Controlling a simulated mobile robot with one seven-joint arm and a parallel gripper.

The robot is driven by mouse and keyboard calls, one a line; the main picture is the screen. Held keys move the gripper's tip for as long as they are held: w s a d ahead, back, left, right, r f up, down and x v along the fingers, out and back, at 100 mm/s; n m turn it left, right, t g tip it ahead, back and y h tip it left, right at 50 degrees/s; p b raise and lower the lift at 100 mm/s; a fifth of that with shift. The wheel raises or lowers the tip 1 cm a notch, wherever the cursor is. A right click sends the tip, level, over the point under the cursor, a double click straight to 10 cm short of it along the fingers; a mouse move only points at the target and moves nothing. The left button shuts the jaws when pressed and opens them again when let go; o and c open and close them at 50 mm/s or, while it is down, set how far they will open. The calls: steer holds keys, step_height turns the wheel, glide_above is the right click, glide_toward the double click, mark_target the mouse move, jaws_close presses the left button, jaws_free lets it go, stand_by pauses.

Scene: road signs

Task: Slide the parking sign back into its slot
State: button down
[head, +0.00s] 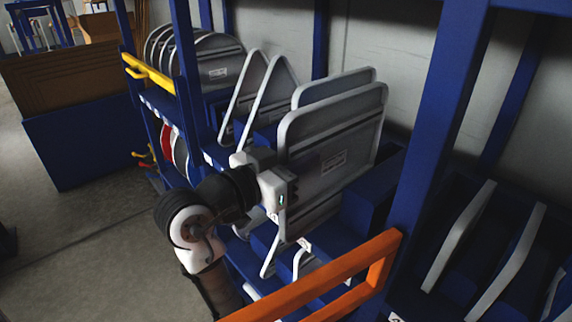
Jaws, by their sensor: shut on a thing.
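My gripper (288,186) is shut on the near left edge of a square grey sign (345,122) with rounded corners. The sign stands upright, with its back and a small white label towards the camera. Its printed face is hidden, so I cannot tell its marking. A second square sign (335,84) stands close behind it, mostly covered. The blue rack (372,200) has slots below and beside the held sign. The sign's lower edge is partly hidden, and I cannot tell whether it sits in a slot or hangs above it.
Two triangular signs (268,95) stand left of the square ones, and several round signs (215,62) farther left. An orange rail (310,284) crosses in front at lower right. A blue post (440,130) rises to the right. More signs (460,235) stand beyond it. Open floor lies left.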

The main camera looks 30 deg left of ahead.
mark_target(349, 131)
steer(key=shift+x, duration=6.3)
steer(key=shift+r, duration=0.1)
steer(key=shift+f+b, duration=0.6)
steer(key=shift+f, duration=0.15)
steer(key=c, duration=1.3)
jaws_free()
steer(key=shift+c, duration=0.2)
steer(key=shift+f, duration=0.1)
steer(key=b+v, duration=0.2)
steer(key=v, duration=1.2)
steer(key=shift+b, duration=0.3)
steer(key=shift+w, duration=0.1)
